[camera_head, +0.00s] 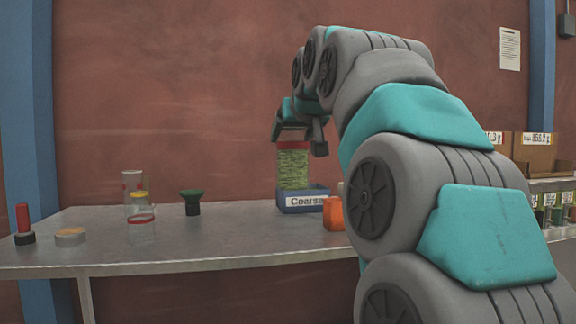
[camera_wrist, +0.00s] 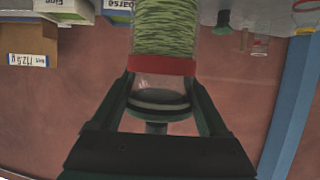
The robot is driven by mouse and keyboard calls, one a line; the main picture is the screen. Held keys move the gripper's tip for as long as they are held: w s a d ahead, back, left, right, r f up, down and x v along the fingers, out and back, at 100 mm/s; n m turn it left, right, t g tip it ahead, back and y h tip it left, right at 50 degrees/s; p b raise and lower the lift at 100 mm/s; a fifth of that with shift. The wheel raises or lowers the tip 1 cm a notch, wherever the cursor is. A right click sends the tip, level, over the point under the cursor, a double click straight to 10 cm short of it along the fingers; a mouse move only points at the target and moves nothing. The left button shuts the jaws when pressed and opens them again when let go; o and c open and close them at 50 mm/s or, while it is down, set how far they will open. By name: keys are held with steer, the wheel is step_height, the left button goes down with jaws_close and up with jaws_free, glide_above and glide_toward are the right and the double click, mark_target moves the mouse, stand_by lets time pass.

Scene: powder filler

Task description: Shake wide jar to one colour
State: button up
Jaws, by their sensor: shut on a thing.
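The wide jar (camera_head: 293,167) is clear, with a red band (camera_wrist: 163,65) near its gripped end. Its contents are streaked light and dark green (camera_wrist: 166,25), not one even colour. In the head view it looks upright, red end up, above or behind a blue bin labelled "Coarse" (camera_head: 290,205); I cannot tell if it touches the bin. My gripper (camera_head: 300,130) is shut on the jar's upper end, with a finger on each side in the wrist view (camera_wrist: 160,92). Whether a lid is on is unclear.
On the grey table (camera_head: 200,250) stand clear vessels (camera_head: 141,228), a green funnel-like piece (camera_head: 192,200), a red-handled tool (camera_head: 23,220) and a round disc (camera_head: 70,237). An orange block (camera_head: 333,214) is beside the bin. Shelves with boxes (camera_head: 535,155) are at right.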

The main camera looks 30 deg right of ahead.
steer(key=a, duration=0.6)
steer(key=shift+d, duration=2.4)
steer(key=shift+d+p, duration=0.5)
steer(key=shift+d, duration=1.75)
steer(key=a+b, duration=0.2)
steer(key=a, duration=0.7)
steer(key=shift+d+p, duration=0.55)
steer(key=shift+d, duration=1.75)
